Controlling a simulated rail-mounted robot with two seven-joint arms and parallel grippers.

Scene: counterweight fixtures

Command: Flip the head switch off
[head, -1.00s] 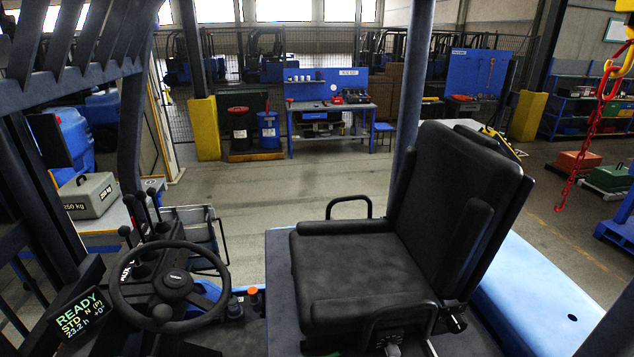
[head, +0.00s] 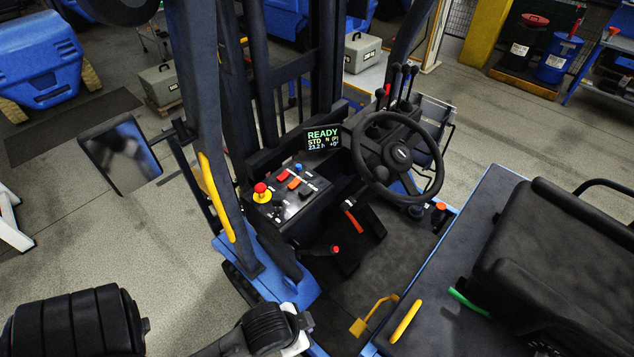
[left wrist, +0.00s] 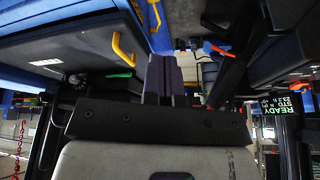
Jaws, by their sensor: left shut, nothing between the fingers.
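A dark switch panel (head: 290,192) sits left of the steering wheel in the head view. It carries a red rocker (head: 284,175), an orange rocker (head: 294,183), a black rocker (head: 305,191), a small blue knob (head: 298,167) and a red mushroom button (head: 260,188) on a yellow base. The labels are too small to read, so I cannot tell which is the head switch. My left gripper (left wrist: 164,75) is shut and empty in the left wrist view, apart from the panel. In the head view only my left arm shows at the bottom edge. My right gripper is not in view.
A lit display (head: 323,138) reads READY. The steering wheel (head: 398,156) and levers (head: 405,85) stand right of the panel. A dark pillar with a yellow handle (head: 215,195) rises left of it. The black seat (head: 565,240) is at right. A mirror (head: 120,155) juts out left.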

